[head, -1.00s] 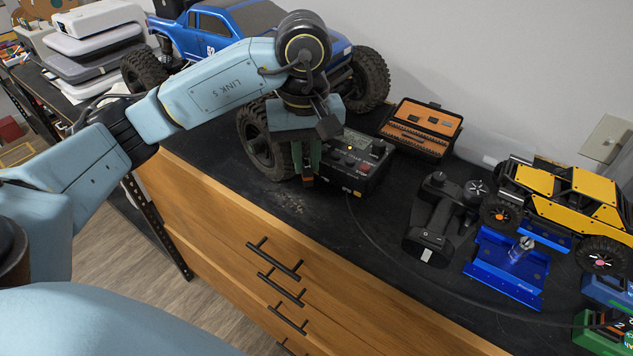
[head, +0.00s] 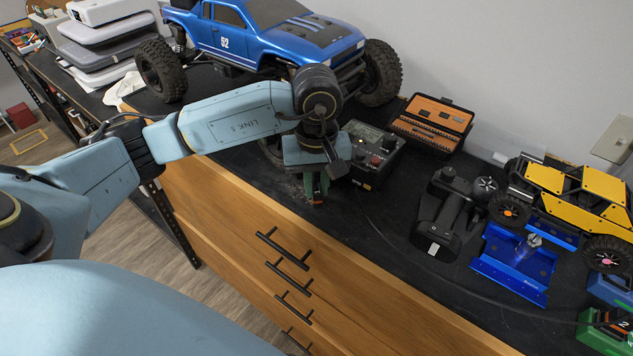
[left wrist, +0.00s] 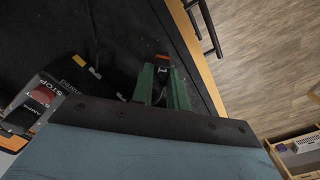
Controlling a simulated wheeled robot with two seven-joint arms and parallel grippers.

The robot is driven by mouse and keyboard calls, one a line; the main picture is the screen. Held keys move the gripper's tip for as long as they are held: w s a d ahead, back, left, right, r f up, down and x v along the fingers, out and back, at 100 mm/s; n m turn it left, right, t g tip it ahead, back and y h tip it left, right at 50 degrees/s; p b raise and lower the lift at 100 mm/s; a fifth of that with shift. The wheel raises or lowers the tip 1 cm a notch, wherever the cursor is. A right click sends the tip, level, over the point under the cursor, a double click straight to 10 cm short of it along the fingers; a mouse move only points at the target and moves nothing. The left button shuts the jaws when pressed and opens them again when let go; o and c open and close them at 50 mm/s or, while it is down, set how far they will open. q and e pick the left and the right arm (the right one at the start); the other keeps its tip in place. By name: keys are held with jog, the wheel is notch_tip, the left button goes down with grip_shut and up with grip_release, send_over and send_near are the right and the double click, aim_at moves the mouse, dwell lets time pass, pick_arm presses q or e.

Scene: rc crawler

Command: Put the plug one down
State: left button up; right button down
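My left gripper (head: 316,190) is low over the front edge of the black bench top, to the left of and in front of the black charger box (head: 372,152). In the left wrist view its green fingers (left wrist: 162,84) are close together around a small dark plug with an orange-brown end (left wrist: 162,62). The plug pokes out past the fingertips. In the head view the plug is mostly hidden by the gripper. I cannot tell whether it touches the bench top. My right gripper is not in view.
A blue truck (head: 265,32) stands behind the arm. An orange-and-black case (head: 433,122), a black transmitter (head: 445,210), a blue stand (head: 515,262) and a yellow crawler (head: 575,195) are to the right. Wooden drawers (head: 250,225) with black handles lie below the bench edge.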

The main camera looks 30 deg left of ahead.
aim_at(316, 187)
pick_arm(q)
jog(key=o, duration=0.4)
jog(key=shift+r, duration=0.15)
jog(key=shift+r+b, duration=0.4)
jog(key=shift+r, duration=5.65)
